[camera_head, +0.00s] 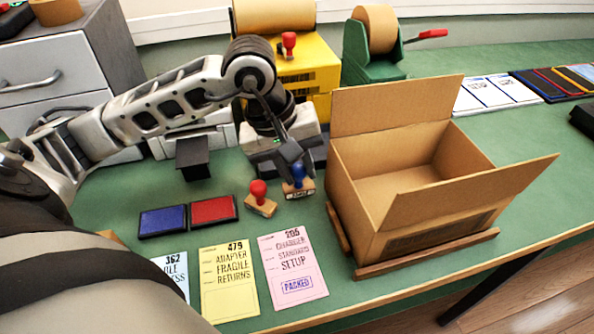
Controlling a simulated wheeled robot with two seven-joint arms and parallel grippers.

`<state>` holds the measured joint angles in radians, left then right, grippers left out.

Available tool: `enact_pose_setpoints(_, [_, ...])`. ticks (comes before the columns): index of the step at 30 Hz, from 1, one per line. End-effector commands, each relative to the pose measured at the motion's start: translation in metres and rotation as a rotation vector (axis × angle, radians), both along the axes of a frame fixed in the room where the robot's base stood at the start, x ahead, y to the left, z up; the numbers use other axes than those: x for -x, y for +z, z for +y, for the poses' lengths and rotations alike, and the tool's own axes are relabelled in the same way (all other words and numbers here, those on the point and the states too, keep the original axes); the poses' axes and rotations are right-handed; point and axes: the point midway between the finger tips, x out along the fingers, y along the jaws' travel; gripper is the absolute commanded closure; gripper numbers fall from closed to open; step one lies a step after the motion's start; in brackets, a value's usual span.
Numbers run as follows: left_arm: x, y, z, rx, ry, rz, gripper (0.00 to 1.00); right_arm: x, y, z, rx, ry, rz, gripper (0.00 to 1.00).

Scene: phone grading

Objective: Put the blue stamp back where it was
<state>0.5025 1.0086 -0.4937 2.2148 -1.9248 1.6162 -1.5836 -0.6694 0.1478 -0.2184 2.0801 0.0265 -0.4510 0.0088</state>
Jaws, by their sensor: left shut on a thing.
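The blue stamp (298,186) has a blue handle and a wooden base. My left gripper (291,165) points down and is shut on its handle, partly hiding it. The stamp is upright, just right of the red-handled stamp (260,198). I cannot tell whether its base touches the table. The blue ink pad (163,221) and red ink pad (213,210) lie side by side to the left. A pink card (291,262) in front bears a blue "PACKED" mark. My right gripper is not in view.
An open cardboard box (430,215) stands close on the right in a wooden frame (427,256). A yellow card (228,280) lies left of the pink one. A green tape dispenser (372,62) is behind.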

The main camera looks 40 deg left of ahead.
Motion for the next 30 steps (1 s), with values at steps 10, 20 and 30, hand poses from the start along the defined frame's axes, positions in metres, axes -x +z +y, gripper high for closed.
enact_pose_setpoints(10, [0.001, -0.018, 0.0, 0.001, 0.0, -0.001, 0.9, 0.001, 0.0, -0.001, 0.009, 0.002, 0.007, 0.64])
enact_pose_setpoints(20, [0.001, -0.022, 0.0, 0.001, 0.0, -0.001, 0.53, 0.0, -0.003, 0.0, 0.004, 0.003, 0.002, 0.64])
enact_pose_setpoints(30, [0.001, -0.017, 0.0, 0.001, 0.001, 0.001, 0.53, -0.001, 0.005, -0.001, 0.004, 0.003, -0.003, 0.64])
